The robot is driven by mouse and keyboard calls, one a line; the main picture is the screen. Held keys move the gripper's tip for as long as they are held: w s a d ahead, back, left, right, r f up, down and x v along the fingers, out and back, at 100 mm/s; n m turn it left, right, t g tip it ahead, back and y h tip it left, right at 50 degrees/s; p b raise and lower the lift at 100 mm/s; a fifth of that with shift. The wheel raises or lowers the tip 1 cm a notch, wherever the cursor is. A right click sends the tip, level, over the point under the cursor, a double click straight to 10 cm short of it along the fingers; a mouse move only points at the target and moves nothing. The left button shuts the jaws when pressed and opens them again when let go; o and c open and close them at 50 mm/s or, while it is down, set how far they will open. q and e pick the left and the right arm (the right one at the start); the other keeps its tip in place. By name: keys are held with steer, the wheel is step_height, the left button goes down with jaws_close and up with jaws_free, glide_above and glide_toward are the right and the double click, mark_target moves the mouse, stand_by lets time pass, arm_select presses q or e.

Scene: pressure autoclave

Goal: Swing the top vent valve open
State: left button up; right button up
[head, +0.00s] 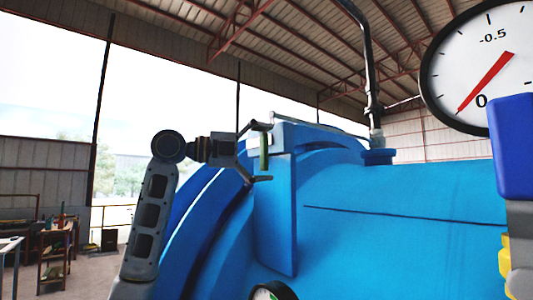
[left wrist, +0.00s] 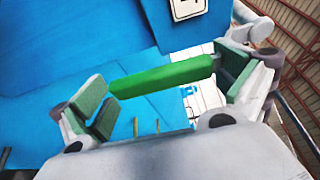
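A green bar (head: 264,151), which looks like the vent valve's handle, stands upright at the blue vessel's upper left in the head view. In the left wrist view the green bar (left wrist: 160,75) runs slantwise across the gap between the fingers. My left gripper (head: 267,152) is open, one finger above and one below the bar in the head view. In the left wrist view the gripper (left wrist: 165,88) has its pads close to the bar's two ends. Whether they touch it I cannot tell. The valve body is not clearly visible. My right gripper is not in view.
The blue vessel (head: 410,205) fills the middle and right. A dark upright pipe (head: 372,80) rises from its top. A large pressure gauge (head: 480,65) and a blue block (head: 513,145) stand at the right. A shelf (head: 55,250) is at the far left.

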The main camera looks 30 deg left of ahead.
arm_select(q)
steer(key=shift+s, duration=0.1)
steer(key=v, duration=1.2)
stand_by(0.7)
